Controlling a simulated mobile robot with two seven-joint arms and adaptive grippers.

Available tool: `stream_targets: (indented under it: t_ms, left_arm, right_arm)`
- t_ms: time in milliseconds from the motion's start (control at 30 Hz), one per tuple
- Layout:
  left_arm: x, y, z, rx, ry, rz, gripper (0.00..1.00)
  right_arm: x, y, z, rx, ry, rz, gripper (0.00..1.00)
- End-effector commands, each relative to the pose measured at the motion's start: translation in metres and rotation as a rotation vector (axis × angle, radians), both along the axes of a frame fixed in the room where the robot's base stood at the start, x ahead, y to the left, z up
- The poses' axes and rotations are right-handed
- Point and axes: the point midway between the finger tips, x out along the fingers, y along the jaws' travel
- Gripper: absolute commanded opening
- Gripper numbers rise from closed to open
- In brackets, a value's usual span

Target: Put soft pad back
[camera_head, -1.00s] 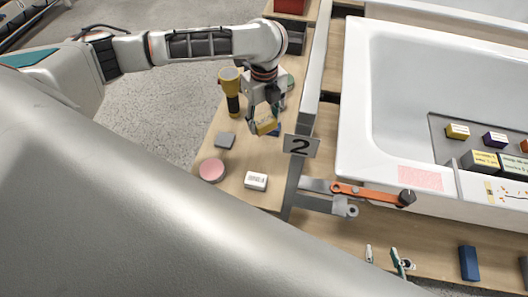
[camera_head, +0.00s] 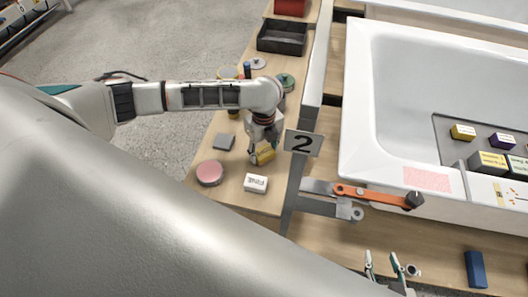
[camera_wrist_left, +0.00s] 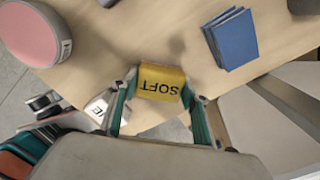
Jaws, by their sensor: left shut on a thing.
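The soft pad is a yellow block (camera_head: 265,154) marked SOFT, and it also shows in the left wrist view (camera_wrist_left: 161,81). My left gripper (camera_head: 262,152) is shut on it, with a teal-edged finger on each side. The pad is over the narrow wooden side table, behind the white FINE block (camera_head: 256,184). I cannot tell whether it touches the tabletop. My right gripper (camera_head: 382,257) shows at the bottom of the head view, its two fingertips apart and nothing between them.
A pink round pad (camera_head: 209,173) and a grey block (camera_head: 223,142) lie on the side table (camera_head: 213,199). A post with the "2" sign (camera_head: 303,143) stands right of the pad, before the white bathtub (camera_head: 359,120).

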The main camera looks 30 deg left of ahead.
Motion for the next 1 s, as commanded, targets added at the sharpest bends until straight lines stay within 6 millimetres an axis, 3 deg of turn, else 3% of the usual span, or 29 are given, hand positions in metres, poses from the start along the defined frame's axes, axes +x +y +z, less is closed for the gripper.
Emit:
stream_targets:
  t_ms: [367, 400, 433, 833, 1000]
  left_arm:
    - [0.001, 0.000, -0.003, -0.001, -0.002, 0.001, 0.25]
    - [0.001, 0.000, -0.003, -0.001, -0.002, 0.001, 0.55]
    - [0.001, 0.000, -0.003, -0.001, -0.002, 0.001, 0.62]
    - [0.001, 0.000, 0.000, -0.001, -0.003, 0.000, 0.62]
    - [0.002, 0.000, 0.023, -0.001, -0.005, 0.000, 0.62]
  right_arm:
    - [0.000, 0.000, 0.001, -0.001, 0.000, -0.001, 0.40]
    - [0.001, 0.000, 0.002, 0.000, -0.002, -0.001, 0.40]
    - [0.001, 0.000, 0.002, 0.000, -0.003, 0.000, 0.40]
    - [0.002, 0.000, 0.003, 0.001, -0.007, -0.001, 0.40]
    - [0.001, 0.000, 0.009, 0.000, -0.004, -0.001, 0.40]
